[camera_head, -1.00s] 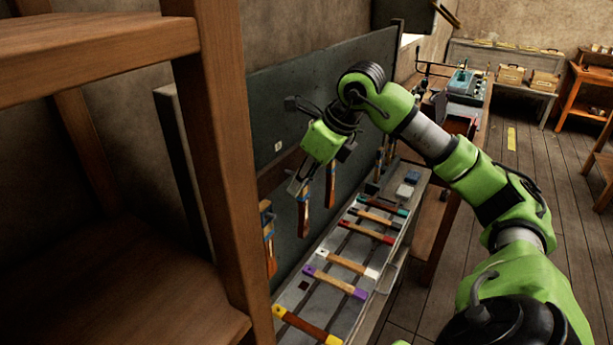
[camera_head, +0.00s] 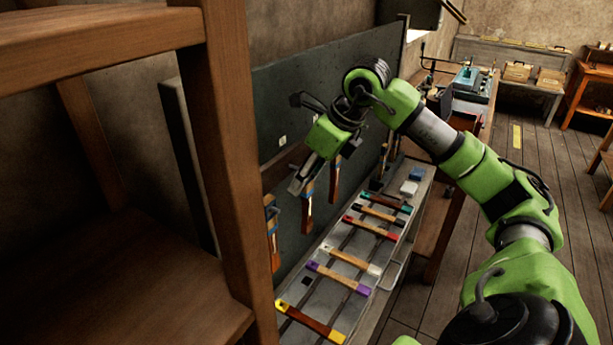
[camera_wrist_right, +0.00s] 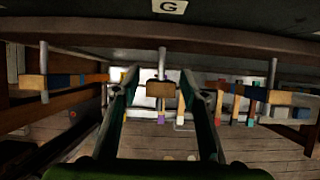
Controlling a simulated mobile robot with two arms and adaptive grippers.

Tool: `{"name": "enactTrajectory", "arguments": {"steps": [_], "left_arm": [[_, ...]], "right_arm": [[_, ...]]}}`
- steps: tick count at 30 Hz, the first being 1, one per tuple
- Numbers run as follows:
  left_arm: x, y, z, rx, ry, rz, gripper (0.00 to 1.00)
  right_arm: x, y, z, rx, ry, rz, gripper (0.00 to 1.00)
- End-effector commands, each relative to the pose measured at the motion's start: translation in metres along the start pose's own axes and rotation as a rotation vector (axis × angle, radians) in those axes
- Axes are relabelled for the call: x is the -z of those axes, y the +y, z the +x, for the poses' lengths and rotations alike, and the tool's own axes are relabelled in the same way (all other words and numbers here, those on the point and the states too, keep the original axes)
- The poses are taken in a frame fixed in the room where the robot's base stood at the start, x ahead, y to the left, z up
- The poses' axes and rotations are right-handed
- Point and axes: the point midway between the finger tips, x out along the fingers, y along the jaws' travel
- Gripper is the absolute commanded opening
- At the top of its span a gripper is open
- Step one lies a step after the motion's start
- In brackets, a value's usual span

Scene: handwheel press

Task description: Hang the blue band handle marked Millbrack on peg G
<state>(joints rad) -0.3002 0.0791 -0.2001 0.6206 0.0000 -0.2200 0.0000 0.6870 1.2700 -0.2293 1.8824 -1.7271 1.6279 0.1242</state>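A wooden handle with a blue band (camera_head: 308,190) hangs upright on the dark board, just below my right gripper (camera_head: 297,183). In the right wrist view its wooden end (camera_wrist_right: 160,90) sits around the middle peg (camera_wrist_right: 162,62), under the label G (camera_wrist_right: 169,6). My right gripper (camera_wrist_right: 158,77) has one finger on each side of this end, with a gap on both sides, so it is open. The Millbrack marking is not legible. My left gripper is not in view.
Handles hang on neighbouring pegs to the left (camera_wrist_right: 62,81) and right (camera_wrist_right: 255,95). Below the board, several coloured-end handles lie across a grey rack (camera_head: 318,262). A wooden shelf post (camera_head: 232,150) stands close on the left.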

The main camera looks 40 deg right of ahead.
Motion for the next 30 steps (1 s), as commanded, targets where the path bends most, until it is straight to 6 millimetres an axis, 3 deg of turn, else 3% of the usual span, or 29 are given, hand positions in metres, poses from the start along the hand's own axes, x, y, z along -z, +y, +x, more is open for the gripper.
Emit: {"name": "enactTrajectory", "arguments": {"steps": [8,21,30], "left_arm": [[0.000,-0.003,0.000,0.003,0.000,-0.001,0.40],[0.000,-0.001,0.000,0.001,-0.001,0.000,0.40],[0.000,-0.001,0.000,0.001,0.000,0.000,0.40]], "right_arm": [[-0.001,-0.001,-0.011,0.001,-0.001,0.000,0.40],[-0.001,0.000,-0.097,0.000,-0.005,-0.001,0.40],[0.000,0.000,-0.119,-0.001,0.000,0.000,0.40]]}}
